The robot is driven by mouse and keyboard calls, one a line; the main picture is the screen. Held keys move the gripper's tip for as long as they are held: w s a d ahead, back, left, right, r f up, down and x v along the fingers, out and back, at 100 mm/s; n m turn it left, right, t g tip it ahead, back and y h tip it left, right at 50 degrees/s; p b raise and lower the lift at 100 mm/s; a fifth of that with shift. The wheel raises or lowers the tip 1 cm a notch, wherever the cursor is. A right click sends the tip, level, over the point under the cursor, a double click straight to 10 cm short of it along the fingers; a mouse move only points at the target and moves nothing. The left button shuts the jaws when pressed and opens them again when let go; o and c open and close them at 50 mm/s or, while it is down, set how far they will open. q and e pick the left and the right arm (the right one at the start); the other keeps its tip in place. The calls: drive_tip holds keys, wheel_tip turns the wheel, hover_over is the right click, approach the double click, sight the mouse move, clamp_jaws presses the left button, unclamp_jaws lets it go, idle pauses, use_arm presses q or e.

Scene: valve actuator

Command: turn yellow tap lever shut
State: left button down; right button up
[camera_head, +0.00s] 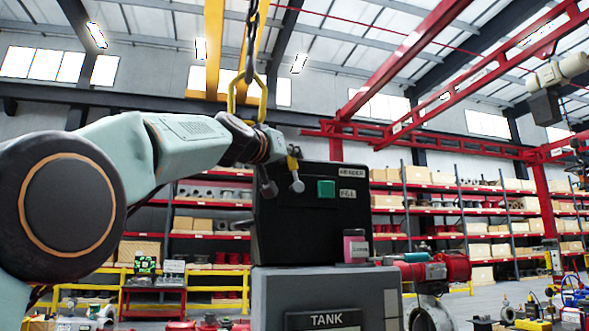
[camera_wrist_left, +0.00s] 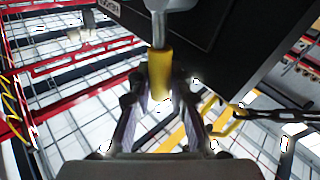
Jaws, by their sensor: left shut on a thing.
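The yellow tap lever (camera_head: 292,163) sits at the upper left of the black blender housing (camera_head: 315,215), above a small grey metal tap (camera_head: 298,185). In the left wrist view the yellow lever (camera_wrist_left: 159,75) lies between the fingers, with the metal tap stem (camera_wrist_left: 165,8) beyond it. My left gripper (camera_head: 288,151) reaches in from the left and is shut on the lever; its fingers also show in the wrist view (camera_wrist_left: 160,88). The fingers partly hide the lever in the head view. My right gripper does not show.
A pink container (camera_head: 355,246) stands on the tank's right side. A chain with a yellow hook (camera_head: 246,95) hangs behind my left wrist. Shelves with boxes stand behind.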

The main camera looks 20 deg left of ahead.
use_arm(q)
drive_tip(key=shift+s+a+f+n+t+y+b, duration=0.15)
drive_tip(key=shift+a+f+n+t+b, duration=0.35)
drive_tip(key=shift+b, duration=0.7)
drive_tip(key=shift+s+a+f+n+t+y+b, duration=0.2)
drive_tip(key=shift+n+t+b, duration=0.3)
drive_tip(key=shift+n+b, duration=0.6)
drive_tip(key=shift+s+a+f+n+t+y+b, duration=0.2)
drive_tip(key=shift+f+n+t+b, duration=0.25)
drive_tip(key=shift+b, duration=0.9)
drive_tip(key=shift+a, duration=0.1)
drive_tip(key=shift+r+t, duration=0.15)
drive_tip(key=shift+t, duration=0.1)
drive_tip(key=c, duration=1.5)
unclamp_jaws()
drive_tip(key=shift+w, duration=0.15)
drive_tip(key=shift+r, duration=0.15)
